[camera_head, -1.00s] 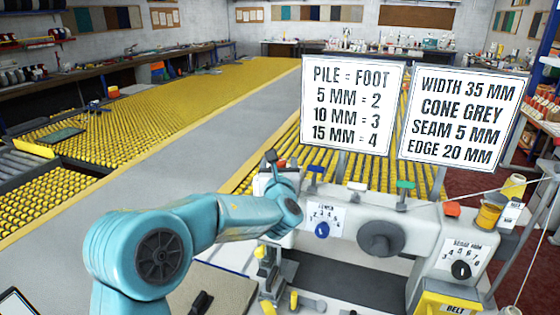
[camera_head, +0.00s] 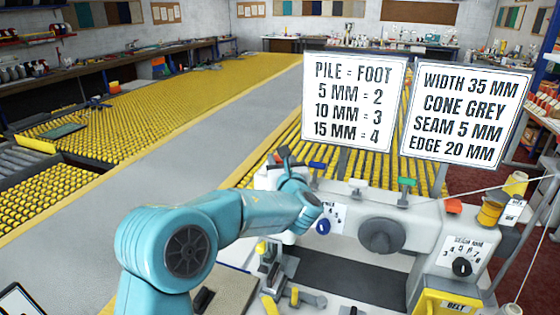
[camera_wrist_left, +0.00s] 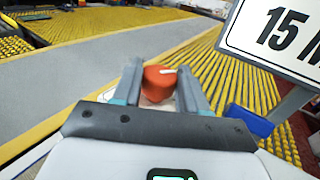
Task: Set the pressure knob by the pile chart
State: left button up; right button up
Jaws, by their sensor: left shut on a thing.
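A red knob with a white pointer mark (camera_wrist_left: 160,82) sits between the fingers of my left gripper (camera_wrist_left: 163,92) in the left wrist view; the gripper is shut on it. In the head view my left gripper (camera_head: 284,156) is at the upper left of the white machine, and the knob is hidden there. The pile chart (camera_head: 352,100) is a white board reading 5 mm = 2, 10 mm = 3, 15 mm = 4. My right gripper is not in view.
A second board (camera_head: 465,115) lists width, cone, seam and edge. A blue knob (camera_head: 323,226) with a partly covered dial is just below my left wrist. A black knob (camera_head: 461,267) is at right. Yellow roller tables (camera_head: 150,115) lie behind.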

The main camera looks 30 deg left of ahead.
pick_arm(q)
jog(key=shift+n+g+y, duration=0.5)
jog(key=shift+g, duration=0.1)
jog(key=o, duration=1.1)
jog(key=shift+w+f, duration=0.1)
jog(key=shift+w, duration=0.05)
jog(key=shift+c, duration=0.2)
jog(key=shift+s+d+b, duration=0.3)
jog(key=shift+s+d, duration=0.1)
jog(key=shift+d, duration=0.05)
jog(key=b+v, duration=0.4)
jog(key=v, duration=1.1)
